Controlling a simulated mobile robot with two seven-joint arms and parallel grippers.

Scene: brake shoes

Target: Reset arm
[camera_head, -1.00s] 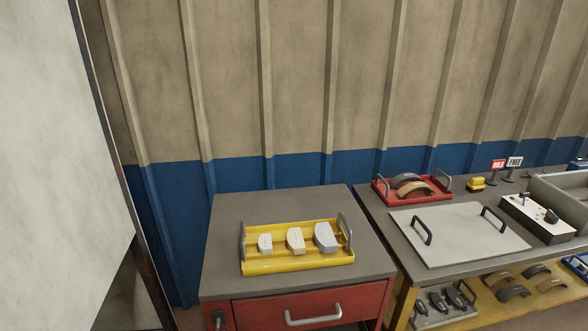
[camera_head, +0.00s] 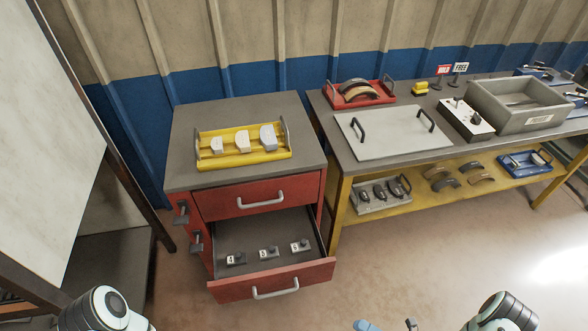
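My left arm (camera_head: 100,309) shows at the bottom left edge as a rounded white and dark link. Its gripper is not in view. My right arm (camera_head: 500,312) shows at the bottom right edge. Small blue and dark parts at the bottom edge, left of that link, seem to belong to my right gripper (camera_head: 386,326). They are cut off by the frame, so its opening and anything in it are hidden. Both arms are low and apart from the furniture in the picture.
A red cabinet has its lower drawer (camera_head: 272,289) open, with several small numbered pieces inside. A yellow tray (camera_head: 245,161) with three pale blocks stands on top. The workbench (camera_head: 322,103) on the right holds a red tray (camera_head: 329,93), a grey lidded plate (camera_head: 390,137) and a grey bin (camera_head: 515,120).

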